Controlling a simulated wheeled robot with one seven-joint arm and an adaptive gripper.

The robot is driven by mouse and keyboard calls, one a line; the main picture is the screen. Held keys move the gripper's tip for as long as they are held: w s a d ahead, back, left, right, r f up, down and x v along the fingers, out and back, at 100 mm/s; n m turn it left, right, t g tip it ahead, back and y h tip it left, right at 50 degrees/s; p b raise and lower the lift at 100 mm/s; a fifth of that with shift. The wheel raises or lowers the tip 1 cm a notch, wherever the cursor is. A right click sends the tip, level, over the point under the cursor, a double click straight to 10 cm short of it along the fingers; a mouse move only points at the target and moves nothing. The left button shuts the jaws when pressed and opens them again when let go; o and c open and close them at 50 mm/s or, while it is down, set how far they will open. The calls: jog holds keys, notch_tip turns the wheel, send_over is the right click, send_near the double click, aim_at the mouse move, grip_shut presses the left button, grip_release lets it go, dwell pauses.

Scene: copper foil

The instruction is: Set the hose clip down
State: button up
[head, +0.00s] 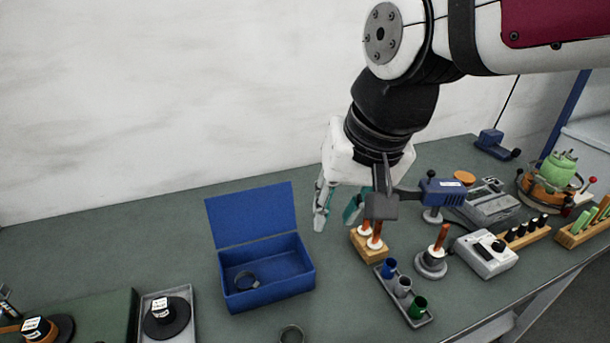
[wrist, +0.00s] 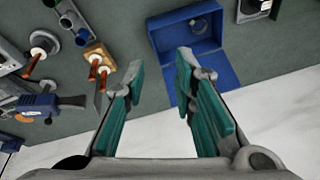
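A dark ring that looks like the hose clip (head: 245,281) lies on the floor of the open blue box (head: 270,299), toward its left side. The ring also shows inside the box in the wrist view (wrist: 199,24). The box's lid (head: 252,215) stands up at the back. My gripper (head: 335,221) is above the bench, to the right of the box and higher than it. In the wrist view its teal-padded fingers (wrist: 160,66) are apart with nothing between them.
Another round ring-like thing (head: 291,334) sits at the picture's bottom edge, partly cut off. A wooden block with copper-coloured rods (head: 369,246) stands close to my gripper's right. A tray of coloured cups (head: 403,289) is in front.

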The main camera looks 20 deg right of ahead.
jog(key=s+d+n+t, duration=0.1)
jog(key=s+d+n, duration=0.1)
jog(key=s, duration=0.3)
jog(key=shift+s+d+n+h, duration=0.15)
jog(key=shift+s+n+h, duration=0.25)
jog(key=shift+n, duration=0.3)
